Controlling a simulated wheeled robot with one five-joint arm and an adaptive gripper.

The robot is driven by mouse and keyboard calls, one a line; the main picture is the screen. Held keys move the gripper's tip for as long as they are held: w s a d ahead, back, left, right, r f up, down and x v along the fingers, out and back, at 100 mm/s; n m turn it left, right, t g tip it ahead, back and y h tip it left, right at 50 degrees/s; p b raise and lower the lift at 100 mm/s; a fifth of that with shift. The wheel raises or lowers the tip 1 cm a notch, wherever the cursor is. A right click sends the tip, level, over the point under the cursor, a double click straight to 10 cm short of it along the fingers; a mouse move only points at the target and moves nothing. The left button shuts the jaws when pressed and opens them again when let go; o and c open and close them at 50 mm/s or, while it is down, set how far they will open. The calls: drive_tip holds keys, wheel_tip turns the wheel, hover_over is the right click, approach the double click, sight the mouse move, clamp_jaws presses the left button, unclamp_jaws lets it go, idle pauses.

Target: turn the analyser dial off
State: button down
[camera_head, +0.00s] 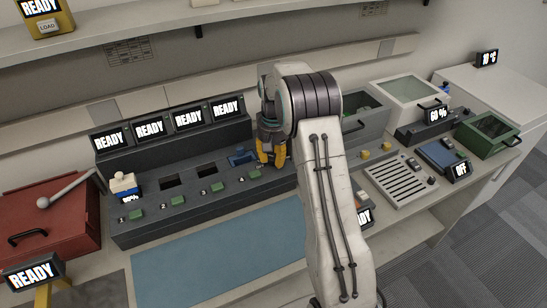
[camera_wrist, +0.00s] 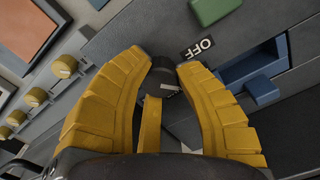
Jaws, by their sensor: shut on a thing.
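The analyser dial (camera_wrist: 160,82) is a small black knob with a pale mark on its lower right part, seen in the wrist view. A black label reading OFF (camera_wrist: 198,47) is on the grey panel above and right of the knob. My gripper (camera_wrist: 163,68) has its yellow fingers shut on the knob, one on each side. In the head view my gripper (camera_head: 271,160) is at the right end of the dark console (camera_head: 150,233), and the dial is hidden behind it and my arm.
A blue piece (camera_head: 240,157) sits in the slot left of my gripper, with a green button (camera_wrist: 215,9) close by. Yellow knobs (camera_wrist: 64,66) line the neighbouring unit. Four small READY displays (camera_head: 188,120) stand behind. The blue mat (camera_head: 215,255) in front is bare.

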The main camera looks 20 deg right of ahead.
sight(274, 157)
drive_tip(key=n, duration=0.4)
drive_tip(key=shift+s+f+n, duration=0.1)
drive_tip(key=shift+f+n, duration=0.05)
drive_tip(key=shift+n, duration=0.25)
drive_tip(key=n, duration=0.4)
drive_tip(key=shift+n, duration=0.3)
drive_tip(key=c, duration=0.9)
unclamp_jaws()
drive_tip(key=shift+o, duration=0.2)
wheel_tip(274, 157, up, 12)
